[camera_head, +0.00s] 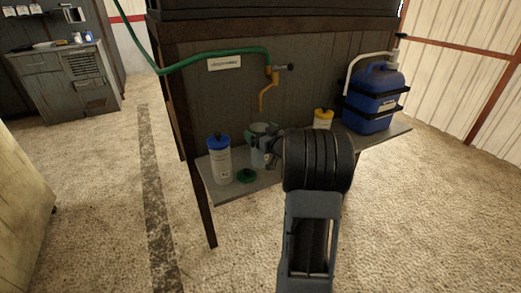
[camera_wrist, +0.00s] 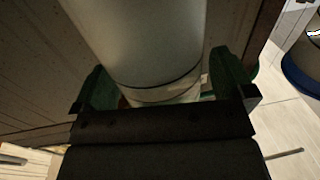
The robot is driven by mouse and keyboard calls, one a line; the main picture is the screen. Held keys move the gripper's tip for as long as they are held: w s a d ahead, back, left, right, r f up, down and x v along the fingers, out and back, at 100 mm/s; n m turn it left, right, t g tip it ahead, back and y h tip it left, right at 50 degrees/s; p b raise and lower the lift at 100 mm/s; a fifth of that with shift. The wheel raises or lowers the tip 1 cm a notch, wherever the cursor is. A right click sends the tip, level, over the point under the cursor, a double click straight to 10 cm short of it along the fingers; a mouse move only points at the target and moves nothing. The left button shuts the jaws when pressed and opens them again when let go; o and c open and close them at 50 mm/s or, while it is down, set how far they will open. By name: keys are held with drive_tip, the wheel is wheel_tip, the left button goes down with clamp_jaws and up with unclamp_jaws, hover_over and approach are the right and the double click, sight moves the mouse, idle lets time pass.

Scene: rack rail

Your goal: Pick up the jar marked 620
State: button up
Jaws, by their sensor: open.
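My gripper (camera_head: 262,137) is at the shelf in the head view, above and around a pale jar (camera_head: 262,158) that it partly hides. In the wrist view the open fingers (camera_wrist: 166,88) stand on either side of this pale, rounded jar (camera_wrist: 145,40). Whether they touch it I cannot tell. A white jar with a blue cap (camera_head: 220,160) stands upright to the left, with marking too small to read. A white jar with a yellow cap (camera_head: 323,119) stands to the right, partly hidden by my arm. No number 620 can be read on any jar.
The jars stand on a narrow grey shelf (camera_head: 208,182). A green lid-like disc (camera_head: 247,176) lies in front of the gripper. A blue canister (camera_head: 375,100) stands at the right end. A yellow tap (camera_head: 266,88) with a green hose (camera_head: 205,57) hangs above.

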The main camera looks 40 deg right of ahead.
drive_tip(key=shift+w, duration=0.25)
drive_tip(key=shift+c, duration=0.2)
drive_tip(key=c, duration=1.7)
drive_tip(key=shift+r, duration=0.1)
clamp_jaws()
